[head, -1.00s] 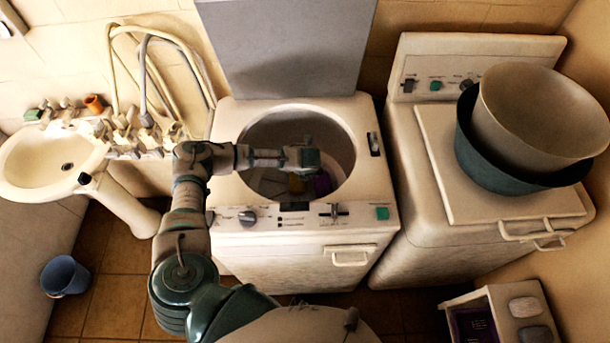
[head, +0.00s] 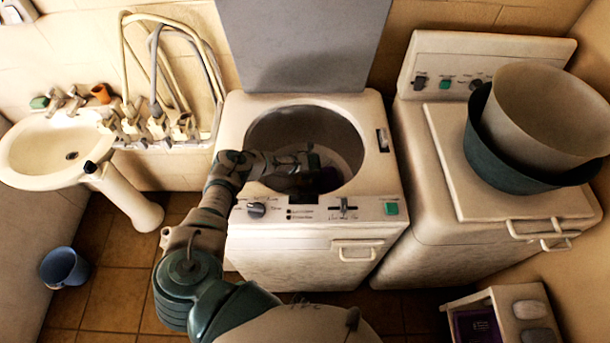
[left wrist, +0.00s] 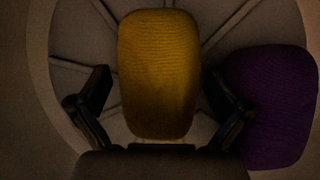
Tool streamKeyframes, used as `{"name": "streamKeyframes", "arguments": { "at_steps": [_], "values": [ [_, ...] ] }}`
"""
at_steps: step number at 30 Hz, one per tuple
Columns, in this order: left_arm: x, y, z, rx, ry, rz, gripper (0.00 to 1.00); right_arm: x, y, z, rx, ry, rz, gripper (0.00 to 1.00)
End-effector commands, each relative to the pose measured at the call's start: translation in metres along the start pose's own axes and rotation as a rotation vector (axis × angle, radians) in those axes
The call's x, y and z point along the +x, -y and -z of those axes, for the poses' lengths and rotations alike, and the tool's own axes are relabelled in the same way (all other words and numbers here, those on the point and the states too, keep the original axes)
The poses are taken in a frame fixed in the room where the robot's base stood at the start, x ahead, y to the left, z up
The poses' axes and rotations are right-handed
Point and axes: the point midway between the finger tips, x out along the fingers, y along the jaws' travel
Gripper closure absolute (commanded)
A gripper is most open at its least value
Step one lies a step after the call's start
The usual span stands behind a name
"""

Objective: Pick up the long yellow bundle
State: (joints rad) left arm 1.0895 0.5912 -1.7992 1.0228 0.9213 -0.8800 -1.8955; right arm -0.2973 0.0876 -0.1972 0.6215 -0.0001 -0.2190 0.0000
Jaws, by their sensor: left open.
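The long yellow bundle (left wrist: 158,72) lies at the bottom of the washing machine drum, seen in the left wrist view. A purple bundle (left wrist: 268,105) lies to its right. My left gripper (left wrist: 160,88) is open, with one finger on each side of the yellow bundle's lower half. I cannot tell whether the fingers touch it. In the head view my left arm reaches into the open top of the washing machine (head: 315,228), and the gripper (head: 318,172) is dim inside. The yellow bundle is hidden there. My right gripper is not in view.
The drum's round rim surrounds my arm, and the raised lid (head: 303,45) stands behind it. A second machine (head: 440,185) on the right carries a grey basin (head: 545,115) nested in a teal one (head: 490,155). A sink (head: 40,150) and a blue bucket (head: 63,268) are at left.

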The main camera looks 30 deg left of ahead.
Motion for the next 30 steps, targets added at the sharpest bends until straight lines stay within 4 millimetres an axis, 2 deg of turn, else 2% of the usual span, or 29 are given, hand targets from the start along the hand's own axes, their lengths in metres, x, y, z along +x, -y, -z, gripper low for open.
{"name": "streamKeyframes", "arguments": {
  "at_steps": [6,7,16,24,26,30],
  "values": [
    [0.001,0.0,0.0,0.0,0.001,0.002,0.0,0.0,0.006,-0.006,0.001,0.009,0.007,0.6],
    [0.001,0.0,0.0,0.0,0.001,0.002,0.03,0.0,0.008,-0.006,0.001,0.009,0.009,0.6],
    [0.001,0.001,0.0,0.0,0.001,0.002,0.78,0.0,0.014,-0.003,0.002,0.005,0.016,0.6],
    [-0.003,0.0,-0.002,-0.001,0.001,0.003,0.78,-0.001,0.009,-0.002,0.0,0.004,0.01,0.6],
    [-0.009,-0.001,-0.005,-0.002,0.002,0.003,0.78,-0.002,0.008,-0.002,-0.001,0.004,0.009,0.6],
    [-0.034,-0.005,-0.016,-0.003,0.003,0.005,0.78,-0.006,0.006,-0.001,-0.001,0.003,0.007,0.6]
  ]
}}
